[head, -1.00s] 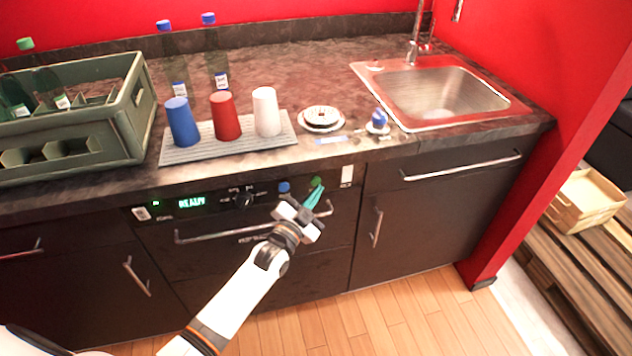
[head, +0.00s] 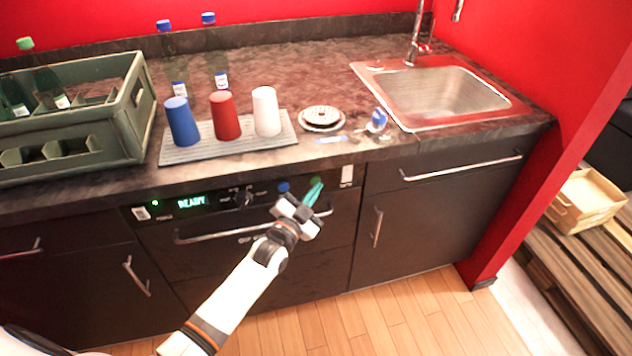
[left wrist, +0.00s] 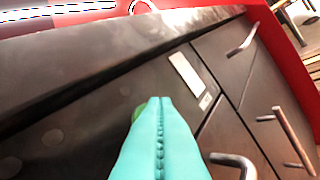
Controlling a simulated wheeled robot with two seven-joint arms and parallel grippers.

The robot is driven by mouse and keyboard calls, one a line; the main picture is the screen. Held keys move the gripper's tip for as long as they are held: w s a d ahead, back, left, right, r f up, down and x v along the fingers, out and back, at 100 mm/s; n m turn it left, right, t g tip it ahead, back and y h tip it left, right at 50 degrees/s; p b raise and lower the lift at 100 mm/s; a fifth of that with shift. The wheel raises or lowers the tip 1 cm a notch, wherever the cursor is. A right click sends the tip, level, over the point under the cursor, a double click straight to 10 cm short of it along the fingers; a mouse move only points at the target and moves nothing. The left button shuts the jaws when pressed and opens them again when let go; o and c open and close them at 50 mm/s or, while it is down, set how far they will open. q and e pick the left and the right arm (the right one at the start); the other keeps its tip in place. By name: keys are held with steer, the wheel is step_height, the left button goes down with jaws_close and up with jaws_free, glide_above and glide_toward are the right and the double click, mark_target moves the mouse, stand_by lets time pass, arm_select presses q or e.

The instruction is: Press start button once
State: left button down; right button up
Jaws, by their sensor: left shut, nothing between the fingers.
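The dark machine front (head: 160,240) under the counter has a control strip with a lit green display (head: 191,202) that seems to read READY. A green button (head: 316,182) and a blue button (head: 284,187) sit at the right of the strip. My left gripper (head: 314,193) is shut and empty, its teal fingertips just in front of the green button. In the left wrist view the fingertips (left wrist: 158,104) partly cover the green button (left wrist: 140,110); I cannot tell whether they touch it. I see no readable label on either button. My right gripper is not in view.
A handle bar (head: 215,237) runs across the machine front below the strip. A sink (head: 440,95) is at right.

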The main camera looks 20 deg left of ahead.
arm_select(q)
steer(key=shift+w+a, duration=0.2)
steer(key=shift+w, duration=0.15)
stand_by(0.4)
stand_by(0.3)
steer(key=shift+s+d, duration=0.25)
steer(key=shift+s, duration=0.1)
steer(key=shift+s+d+p, duration=0.2)
steer(key=shift+s+p, duration=0.15)
steer(key=s+d+p, duration=0.1)
steer(key=s, duration=0.1)
steer(key=s+d+p, duration=0.1)
steer(key=s, duration=0.1)
steer(key=shift+d+p, duration=0.35)
steer(key=shift+d, duration=0.05)
stand_by(0.5)
